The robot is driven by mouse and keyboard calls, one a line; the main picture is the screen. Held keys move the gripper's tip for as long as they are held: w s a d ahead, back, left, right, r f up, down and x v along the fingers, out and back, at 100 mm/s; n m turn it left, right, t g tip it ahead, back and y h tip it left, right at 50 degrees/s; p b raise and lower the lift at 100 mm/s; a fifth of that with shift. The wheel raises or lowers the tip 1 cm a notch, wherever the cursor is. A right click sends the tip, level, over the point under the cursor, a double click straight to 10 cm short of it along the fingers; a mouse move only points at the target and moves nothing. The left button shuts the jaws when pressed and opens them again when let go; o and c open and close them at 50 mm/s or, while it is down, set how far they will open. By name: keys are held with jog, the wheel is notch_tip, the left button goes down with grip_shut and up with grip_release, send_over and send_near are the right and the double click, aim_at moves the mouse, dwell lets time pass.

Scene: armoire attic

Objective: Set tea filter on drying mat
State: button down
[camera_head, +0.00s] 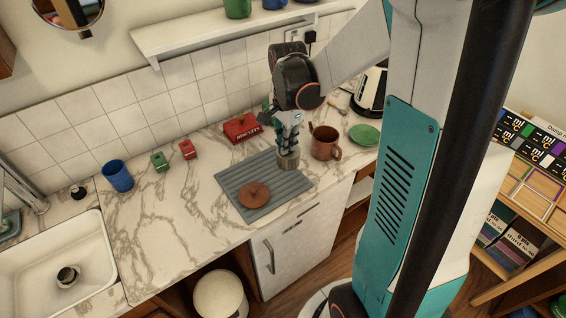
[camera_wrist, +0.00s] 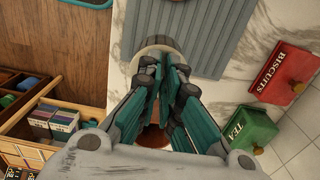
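The drying mat (camera_head: 232,182) is a grey ribbed rectangle lying on the marble counter; its ribs also show at the top of the wrist view (camera_wrist: 190,22). The tea filter (camera_head: 288,161) is a small grey cup at my fingertips, over the mat's right end. In the wrist view its round rim (camera_wrist: 158,42) overlaps the mat's near edge. My gripper (camera_head: 288,146) points down with its fingers (camera_wrist: 175,75) close together on the filter's wall. I cannot tell whether the filter touches the mat. A round brown lid (camera_head: 254,194) lies on the mat's front part.
A brown pot (camera_head: 325,144) stands just right of the mat, with a green plate (camera_head: 365,135) beyond. A red biscuits tin (camera_head: 241,128) and green tea tin (camera_wrist: 250,128) stand behind. A blue cup (camera_head: 117,175) and the sink (camera_head: 60,245) are left.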

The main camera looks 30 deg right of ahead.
aim_at(286, 161)
jog(key=shift+f+b, duration=0.95)
jog(key=shift+f, duration=2.65)
jog(key=shift+f, duration=0.2)
jog(key=c, duration=1.8)
grip_release()
jog(key=shift+r, duration=0.15)
notch_tip(286, 161, up, 12)
jog(key=p, duration=0.3)
jog(key=shift+p, duration=0.4)
